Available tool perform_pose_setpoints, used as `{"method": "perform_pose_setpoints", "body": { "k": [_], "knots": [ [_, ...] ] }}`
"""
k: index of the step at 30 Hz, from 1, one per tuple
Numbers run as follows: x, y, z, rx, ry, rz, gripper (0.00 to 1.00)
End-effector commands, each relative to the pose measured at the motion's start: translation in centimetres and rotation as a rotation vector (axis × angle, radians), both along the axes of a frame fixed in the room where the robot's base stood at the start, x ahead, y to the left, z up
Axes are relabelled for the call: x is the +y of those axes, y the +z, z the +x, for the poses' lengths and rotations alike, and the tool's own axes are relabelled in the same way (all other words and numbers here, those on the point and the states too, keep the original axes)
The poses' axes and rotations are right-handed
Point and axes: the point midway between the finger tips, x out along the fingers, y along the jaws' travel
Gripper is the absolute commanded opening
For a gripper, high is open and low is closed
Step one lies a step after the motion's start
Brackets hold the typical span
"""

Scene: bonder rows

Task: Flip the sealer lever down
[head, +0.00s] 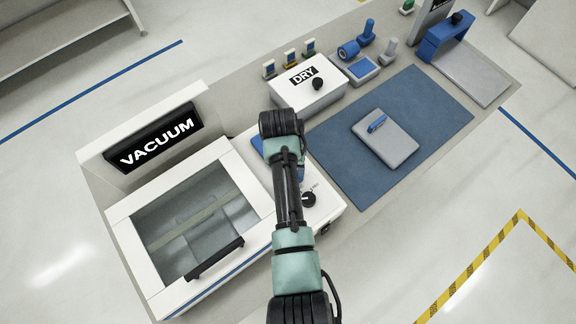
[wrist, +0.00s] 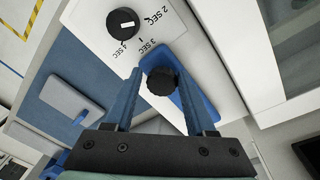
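The sealer is the white machine (head: 210,285) with a black VACUUM sign (head: 160,139) and a clear-windowed lid (head: 195,215). In the wrist view, a black ribbed knob (wrist: 162,82) stands over a blue plate (wrist: 200,92) on the sealer's white top. It looks like the lever's end, seen end-on; its shaft is hidden. My gripper (wrist: 158,73) is open, with its two blue fingers on either side of the knob. I cannot tell whether either finger touches it. In the head view my arm covers the lever and gripper; only a bit of blue plate (head: 257,144) shows.
A black timer dial (wrist: 123,23) marked in seconds sits beside the lever; it shows in the head view (head: 308,199). A white DRY box (head: 325,95), a blue mat (head: 435,105) and a grey tablet-like block (head: 398,148) lie to the right. The lid has a black handle (head: 215,258).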

Motion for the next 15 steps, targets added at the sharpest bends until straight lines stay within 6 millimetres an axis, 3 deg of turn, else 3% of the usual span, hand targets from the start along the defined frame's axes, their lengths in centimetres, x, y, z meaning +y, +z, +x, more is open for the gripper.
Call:
{"method": "perform_pose_setpoints", "body": {
  "k": [1, 3, 15],
  "knots": [
    [-0.04, -0.08, -0.07, 0.002, -0.001, 0.000, 0.65],
    [0.00, -0.03, -0.01, 0.000, -0.001, 0.001, 0.76],
    [0.16, 0.67, 0.16, -0.007, 0.001, 0.003, 0.76]
  ]
}}
